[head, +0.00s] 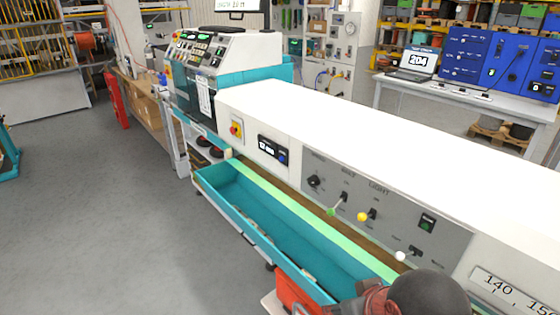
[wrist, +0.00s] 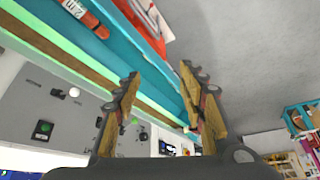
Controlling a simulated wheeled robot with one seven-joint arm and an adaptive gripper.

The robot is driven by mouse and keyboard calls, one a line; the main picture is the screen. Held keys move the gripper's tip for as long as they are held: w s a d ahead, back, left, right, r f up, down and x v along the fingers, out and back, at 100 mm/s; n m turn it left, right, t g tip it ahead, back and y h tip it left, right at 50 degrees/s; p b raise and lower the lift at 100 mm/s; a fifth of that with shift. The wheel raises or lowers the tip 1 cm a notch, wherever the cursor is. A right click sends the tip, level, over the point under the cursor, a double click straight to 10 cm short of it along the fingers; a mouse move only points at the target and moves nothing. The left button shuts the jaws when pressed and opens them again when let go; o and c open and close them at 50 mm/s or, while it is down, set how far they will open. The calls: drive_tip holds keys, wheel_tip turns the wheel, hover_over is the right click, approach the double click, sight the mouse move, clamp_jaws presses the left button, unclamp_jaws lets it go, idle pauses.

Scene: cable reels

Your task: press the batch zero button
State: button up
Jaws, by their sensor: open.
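A long white machine with a grey panel (head: 446,242) runs across the head view. The panel carries a dark knob, several levers with green, yellow and white balls, and a green-lit switch (head: 426,222). Left of it a small display (head: 268,148) has a blue button (head: 283,158) at its right end. I cannot read a batch zero label on any button. Farther left stands a sloped console (head: 195,52) with many small buttons. In the wrist view my gripper (wrist: 160,78) is open and empty, with the grey panel (wrist: 75,95) to its left. It touches no button.
A teal trough (head: 270,222) with a light green edge lies along the machine's front. A red box (head: 295,292) is near my arm at the bottom. Clear grey floor (head: 110,210) is at left. A bench with a laptop (head: 416,64) and blue cabinets stands back right.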

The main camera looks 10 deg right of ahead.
drive_tip(key=c, duration=1)
idle(1.0)
